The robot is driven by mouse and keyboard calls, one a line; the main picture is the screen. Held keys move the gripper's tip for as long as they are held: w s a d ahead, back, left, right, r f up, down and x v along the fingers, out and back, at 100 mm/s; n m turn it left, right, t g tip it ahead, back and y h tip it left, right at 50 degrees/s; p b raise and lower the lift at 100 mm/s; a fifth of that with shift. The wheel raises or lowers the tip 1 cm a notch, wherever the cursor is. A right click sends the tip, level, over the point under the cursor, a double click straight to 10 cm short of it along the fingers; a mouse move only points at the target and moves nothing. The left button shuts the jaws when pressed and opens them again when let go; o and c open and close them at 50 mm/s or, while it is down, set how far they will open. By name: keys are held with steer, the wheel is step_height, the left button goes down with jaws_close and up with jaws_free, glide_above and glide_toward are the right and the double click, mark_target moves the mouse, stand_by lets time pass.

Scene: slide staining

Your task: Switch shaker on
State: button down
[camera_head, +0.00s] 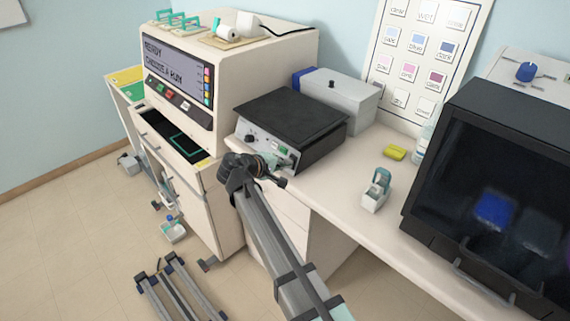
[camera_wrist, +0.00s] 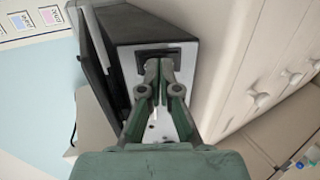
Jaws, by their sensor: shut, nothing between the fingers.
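The shaker (camera_head: 292,122) is a box with a flat black top and a light front panel, standing on the white counter. Its front panel carries knobs and a small green mark near the right end. My gripper (camera_head: 281,172) is shut and empty, close in front of the right part of that panel. In the wrist view the shaker (camera_wrist: 122,25) lies straight ahead. The closed fingertips (camera_wrist: 158,66) overlap a dark rectangular switch area (camera_wrist: 146,53) on the panel. The fingers partly hide it, and I cannot tell whether they touch it or which position it is in.
A large stainer with a screen (camera_head: 180,68) stands left of the shaker. A grey box (camera_head: 345,95) is behind it. A yellow item (camera_head: 395,152) and a small slide holder (camera_head: 376,190) lie on the counter to the right, before a black cabinet (camera_head: 490,190).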

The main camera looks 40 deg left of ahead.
steer(key=shift+s, duration=0.1)
steer(key=s+f+b+v, duration=0.1)
steer(key=f+b+v, duration=0.1)
steer(key=v, duration=1.1)
steer(key=shift+s+a, duration=0.2)
steer(key=shift+s, duration=0.1)
